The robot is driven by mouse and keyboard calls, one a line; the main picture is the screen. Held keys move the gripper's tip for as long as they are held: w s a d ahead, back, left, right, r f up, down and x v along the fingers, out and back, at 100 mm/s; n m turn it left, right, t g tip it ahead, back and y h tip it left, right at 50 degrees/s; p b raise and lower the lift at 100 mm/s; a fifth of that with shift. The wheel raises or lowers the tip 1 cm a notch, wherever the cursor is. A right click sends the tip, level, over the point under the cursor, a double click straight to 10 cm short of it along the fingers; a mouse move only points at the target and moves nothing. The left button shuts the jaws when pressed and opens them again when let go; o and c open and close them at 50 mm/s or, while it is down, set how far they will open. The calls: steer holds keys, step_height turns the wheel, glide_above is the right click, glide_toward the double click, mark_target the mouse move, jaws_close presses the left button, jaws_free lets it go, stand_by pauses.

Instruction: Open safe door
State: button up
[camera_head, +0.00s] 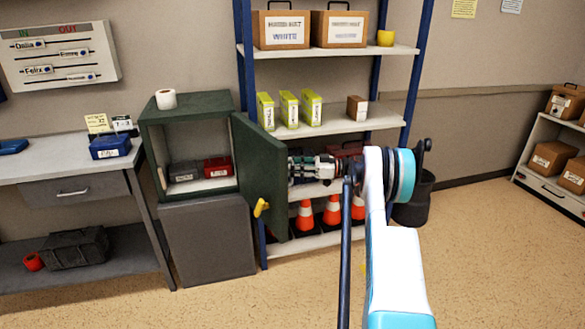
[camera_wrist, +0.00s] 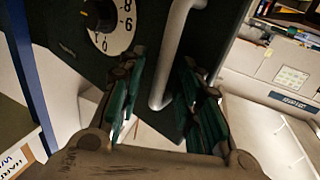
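The dark green safe (camera_head: 172,119) stands on a grey cabinet, with its front open and its inside in view. Its door (camera_head: 258,165) is swung out to the right, toward the camera. My gripper (camera_head: 297,168) is at the right side of the door, on its outer face. In the wrist view, my gripper (camera_wrist: 162,85) has its fingers apart. The pale door handle (camera_wrist: 172,55) shows between them, with no clear contact. A white dial (camera_wrist: 119,28) is on the door face beside it. The head view hides the handle and dial behind the door.
Red and dark boxes (camera_head: 217,167) lie inside the safe, and a paper roll (camera_head: 166,98) is on top. A shelf rack (camera_head: 345,127) with boxes and cones stands behind the door and my arm. A desk (camera_head: 60,160) is at left. Open floor (camera_head: 500,260) lies right.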

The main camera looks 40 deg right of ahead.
steer(key=v, duration=1.1)
steer(key=shift+s+d, duration=0.25)
steer(key=shift+d, duration=0.1)
